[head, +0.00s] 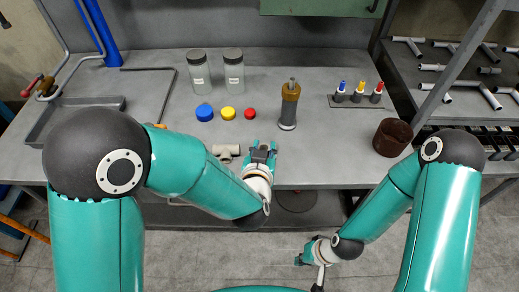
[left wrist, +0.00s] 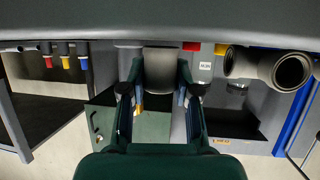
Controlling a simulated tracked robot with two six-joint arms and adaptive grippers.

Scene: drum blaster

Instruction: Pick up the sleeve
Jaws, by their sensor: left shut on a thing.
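A short grey cylinder, which I take to be the sleeve (left wrist: 159,70), is between the fingers of my left gripper in the left wrist view. The bench shows along the top of that view, and the sleeve's end is at or close to it; I cannot tell if they touch. In the head view my left gripper (head: 263,152) is at the bench's front edge and mostly hides the sleeve. My left gripper is shut on it. My right gripper (head: 308,262) hangs low in front of the bench, away from the sleeve; its fingers are too small to read.
A pale pipe tee (head: 227,150) lies left of my left gripper. An amber-topped grey post (head: 289,104) stands just behind it to the right. Blue (head: 204,112), yellow (head: 229,113) and red (head: 249,114) caps lie behind. A brown cup (head: 393,138) stands at right.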

